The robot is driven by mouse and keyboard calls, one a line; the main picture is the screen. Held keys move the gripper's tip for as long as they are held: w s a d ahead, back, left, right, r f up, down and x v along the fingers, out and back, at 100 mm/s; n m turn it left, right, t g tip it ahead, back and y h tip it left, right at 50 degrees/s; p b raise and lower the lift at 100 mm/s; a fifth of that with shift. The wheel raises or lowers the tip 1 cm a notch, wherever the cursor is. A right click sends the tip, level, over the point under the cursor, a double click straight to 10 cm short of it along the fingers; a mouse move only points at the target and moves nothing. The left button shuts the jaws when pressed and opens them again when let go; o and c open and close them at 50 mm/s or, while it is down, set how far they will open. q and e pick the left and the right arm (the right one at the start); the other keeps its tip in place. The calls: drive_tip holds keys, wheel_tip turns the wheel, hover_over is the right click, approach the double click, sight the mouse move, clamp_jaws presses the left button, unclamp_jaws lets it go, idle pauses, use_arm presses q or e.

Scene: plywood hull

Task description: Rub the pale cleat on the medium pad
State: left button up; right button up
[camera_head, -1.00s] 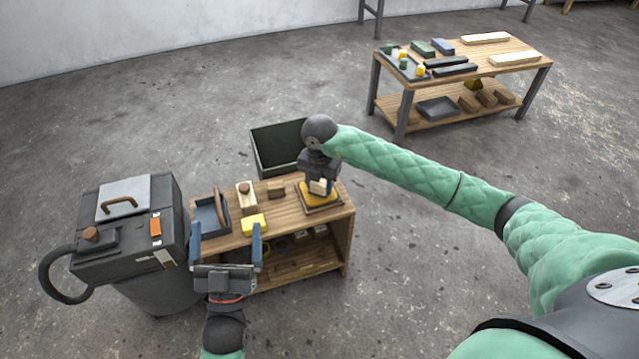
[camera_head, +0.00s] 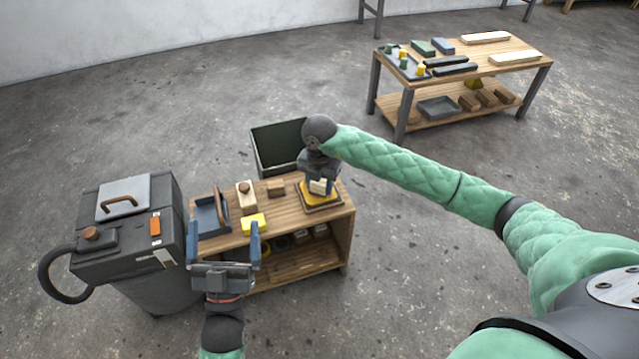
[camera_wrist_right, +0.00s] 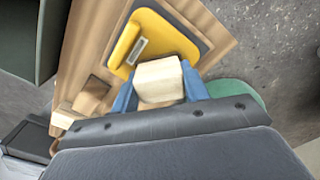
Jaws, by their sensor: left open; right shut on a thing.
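The pale cleat (camera_wrist_right: 158,80) is a cream wooden block, and my right gripper (camera_wrist_right: 160,92) is shut on it between its blue fingers. The cleat also shows in the head view (camera_head: 319,187), at the right end of the low bench. Under it is the yellow medium pad (camera_wrist_right: 150,42) on a dark backing, with a small label; it shows in the head view too (camera_head: 321,201). The cleat is over the pad's near edge; I cannot tell whether it touches. My left gripper (camera_head: 226,236) is open and empty in front of the bench's left part.
The low bench (camera_head: 285,213) also holds a blue-grey tray (camera_head: 202,219), a yellow block (camera_head: 254,222), a pale block with a brown knob (camera_head: 246,195) and a brown block (camera_head: 276,188). A dark bin (camera_head: 270,145) stands behind; a grey vacuum (camera_head: 125,235) stands left.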

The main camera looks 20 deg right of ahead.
drive_tip(key=shift+f, duration=0.4)
idle(0.3)
drive_tip(key=shift+d, duration=0.1)
